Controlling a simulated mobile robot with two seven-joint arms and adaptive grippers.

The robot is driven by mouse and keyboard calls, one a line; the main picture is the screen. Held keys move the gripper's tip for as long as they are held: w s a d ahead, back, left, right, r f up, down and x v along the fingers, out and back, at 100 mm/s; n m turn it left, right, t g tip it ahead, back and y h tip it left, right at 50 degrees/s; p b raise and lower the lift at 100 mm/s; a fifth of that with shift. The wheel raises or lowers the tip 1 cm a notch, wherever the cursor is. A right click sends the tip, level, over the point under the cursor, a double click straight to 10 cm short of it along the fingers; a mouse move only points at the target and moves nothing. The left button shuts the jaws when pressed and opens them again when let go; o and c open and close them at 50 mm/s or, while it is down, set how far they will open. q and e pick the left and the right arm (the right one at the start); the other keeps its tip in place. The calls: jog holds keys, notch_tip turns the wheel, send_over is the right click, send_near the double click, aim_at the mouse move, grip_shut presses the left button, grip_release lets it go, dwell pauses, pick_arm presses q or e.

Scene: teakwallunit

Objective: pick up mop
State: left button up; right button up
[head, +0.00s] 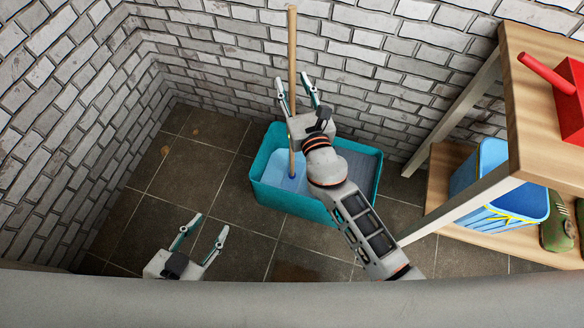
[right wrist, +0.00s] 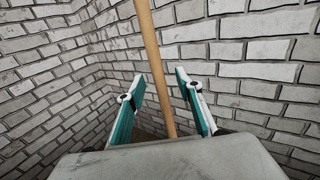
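The mop's wooden handle (head: 292,40) stands nearly upright, its lower end in a teal bucket (head: 330,212). The mop head cannot be made out. My right gripper (head: 294,88) is above the bucket, open, with one finger on each side of the handle in the picture. In the right wrist view the handle (right wrist: 148,35) runs between the two open fingers of the right gripper (right wrist: 160,76), with gaps on both sides; how deep it sits between them is hard to tell. My left gripper (head: 209,223) is open and empty, low over the floor, left of the bucket.
White brick walls (head: 220,60) close in behind and on the left. A wooden shelf unit (head: 520,110) stands at the right, with a red toolbox (head: 572,105) on top and a blue bucket (head: 490,160) below. Tiled floor (head: 180,170) is clear left of the teal bucket.

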jog(key=shift+w+a+f, duration=0.1)
jog(key=shift+w+a, duration=0.1)
jog(key=shift+w, duration=0.45)
grip_shut()
pick_arm(q)
jog(key=shift+d, duration=0.15)
jog(key=shift+w+r, duration=0.15)
pick_arm(e)
jog(key=shift+r, duration=0.25)
